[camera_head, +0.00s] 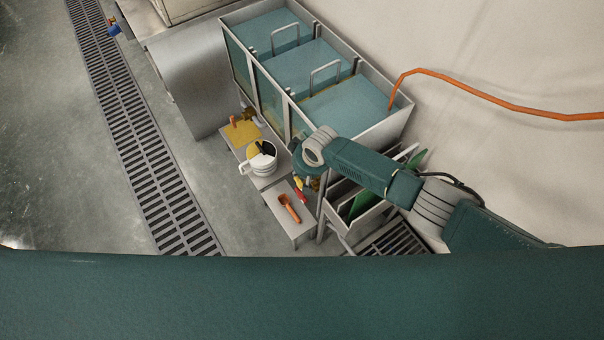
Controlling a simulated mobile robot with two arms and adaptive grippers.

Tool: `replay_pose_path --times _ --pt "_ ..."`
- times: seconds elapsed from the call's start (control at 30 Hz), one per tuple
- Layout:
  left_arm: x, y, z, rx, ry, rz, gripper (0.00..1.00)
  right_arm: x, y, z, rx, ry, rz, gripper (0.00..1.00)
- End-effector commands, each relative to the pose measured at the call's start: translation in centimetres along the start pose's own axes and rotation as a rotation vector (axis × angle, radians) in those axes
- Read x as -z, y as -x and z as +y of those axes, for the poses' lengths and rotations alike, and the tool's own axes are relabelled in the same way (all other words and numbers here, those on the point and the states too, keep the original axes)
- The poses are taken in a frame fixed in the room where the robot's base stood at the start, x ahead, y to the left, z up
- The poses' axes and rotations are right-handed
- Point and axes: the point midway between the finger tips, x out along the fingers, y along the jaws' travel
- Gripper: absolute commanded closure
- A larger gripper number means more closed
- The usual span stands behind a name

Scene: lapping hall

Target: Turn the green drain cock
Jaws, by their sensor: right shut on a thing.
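The steel tank (372,128) has several compartments of blue-green liquid. My right arm reaches across its near end, with the wrist low beside the front. My right gripper (311,178) is mostly hidden by its own wrist. It is shut on what appears to be the green drain cock, at the foot of the tank's near compartment. The cock's handle is hidden behind the wrist, so its angle cannot be told. A bit of brass shows beside the gripper. My left gripper is not in view.
Low benches before the tank hold a white jug (259,163), an orange scoop (289,208), small red and yellow items (300,189) and a yellow cloth (241,132). A rack (345,205) with a green board stands right of the gripper. A floor grating (135,140) runs along the left.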

Motion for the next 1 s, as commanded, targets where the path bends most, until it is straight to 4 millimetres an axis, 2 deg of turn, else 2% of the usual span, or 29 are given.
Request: replay_pose_path --times 0.03,0.3,0.9,0.93,1.0 --pt "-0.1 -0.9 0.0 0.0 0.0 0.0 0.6 0.3 -0.4 0.0 -0.006 -0.001 -0.021 1.0" --pt "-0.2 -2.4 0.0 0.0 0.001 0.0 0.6 0.4 -0.2 0.1 -0.03 -0.001 -0.132 1.0" --pt "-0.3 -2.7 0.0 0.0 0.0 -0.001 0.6 0.3 -0.1 0.1 -0.038 -0.001 -0.168 1.0" --pt "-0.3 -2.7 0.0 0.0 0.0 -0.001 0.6 0.3 -0.1 0.1 -0.038 -0.001 -0.167 0.8" --pt "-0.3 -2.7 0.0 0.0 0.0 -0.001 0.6 0.3 -0.1 0.1 -0.038 -0.001 -0.168 0.67"
